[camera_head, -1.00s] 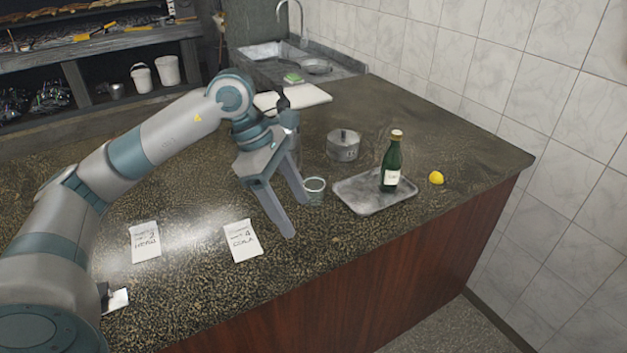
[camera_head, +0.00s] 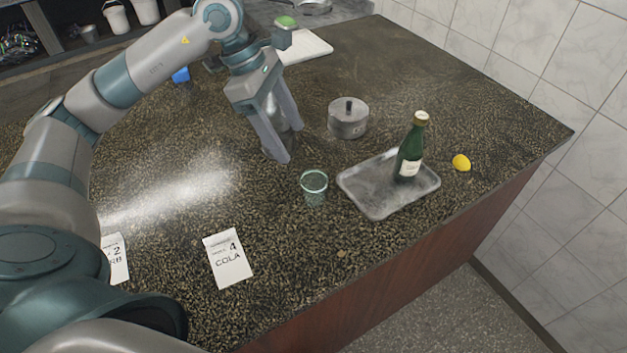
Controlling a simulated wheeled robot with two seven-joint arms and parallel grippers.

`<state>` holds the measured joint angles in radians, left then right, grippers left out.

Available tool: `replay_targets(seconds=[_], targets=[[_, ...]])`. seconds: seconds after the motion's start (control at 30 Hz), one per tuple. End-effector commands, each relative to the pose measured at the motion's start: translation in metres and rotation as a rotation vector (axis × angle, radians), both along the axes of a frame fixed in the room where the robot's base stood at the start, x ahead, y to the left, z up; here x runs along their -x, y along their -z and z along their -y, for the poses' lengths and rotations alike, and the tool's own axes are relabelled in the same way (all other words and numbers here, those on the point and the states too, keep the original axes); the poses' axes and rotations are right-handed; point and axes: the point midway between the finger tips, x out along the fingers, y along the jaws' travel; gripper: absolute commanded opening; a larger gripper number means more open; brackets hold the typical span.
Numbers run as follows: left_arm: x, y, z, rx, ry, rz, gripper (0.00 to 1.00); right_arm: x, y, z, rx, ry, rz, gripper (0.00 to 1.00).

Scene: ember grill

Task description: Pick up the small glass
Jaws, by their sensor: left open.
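The small glass (camera_head: 314,188) is clear with a greenish tint and stands upright on the dark speckled counter, just left of the metal tray. My left gripper (camera_head: 288,145) is open and empty, pointing down over the counter. Its fingertips are up and to the left of the glass in the picture, apart from it. A shiny metal object shows partly behind the fingers. My right gripper is not in view.
A metal tray (camera_head: 425,193) holds a green bottle (camera_head: 411,148). A lemon (camera_head: 461,162) lies to its right. A lidded metal pot (camera_head: 348,119) stands behind the glass. A COLA card (camera_head: 228,259) lies at the front left. The counter's front edge is near the tray.

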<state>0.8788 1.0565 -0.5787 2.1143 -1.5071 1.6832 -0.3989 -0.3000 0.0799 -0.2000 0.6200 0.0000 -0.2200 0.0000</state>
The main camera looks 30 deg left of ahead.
Motion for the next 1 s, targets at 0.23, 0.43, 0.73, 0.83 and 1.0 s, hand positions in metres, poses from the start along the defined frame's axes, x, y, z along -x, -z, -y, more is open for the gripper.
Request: replay_targets(seconds=[0.23, 0.43, 0.73, 0.83, 1.0], targets=[[0.000, 0.000, 0.000, 0.000, 0.000, 0.000, 0.67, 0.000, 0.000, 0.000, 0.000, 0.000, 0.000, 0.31], [0.000, 0.007, 0.003, 0.001, 0.001, -0.003, 0.67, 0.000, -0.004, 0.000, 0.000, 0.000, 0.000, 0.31], [-0.004, 0.046, 0.021, 0.001, 0.002, -0.005, 0.67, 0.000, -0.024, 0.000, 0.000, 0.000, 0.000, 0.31], [-0.006, 0.063, 0.027, 0.001, 0.001, -0.006, 0.67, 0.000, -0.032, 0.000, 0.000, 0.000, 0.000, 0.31], [-0.008, 0.090, 0.038, 0.001, 0.001, -0.005, 0.67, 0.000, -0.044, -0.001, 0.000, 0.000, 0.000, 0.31]])
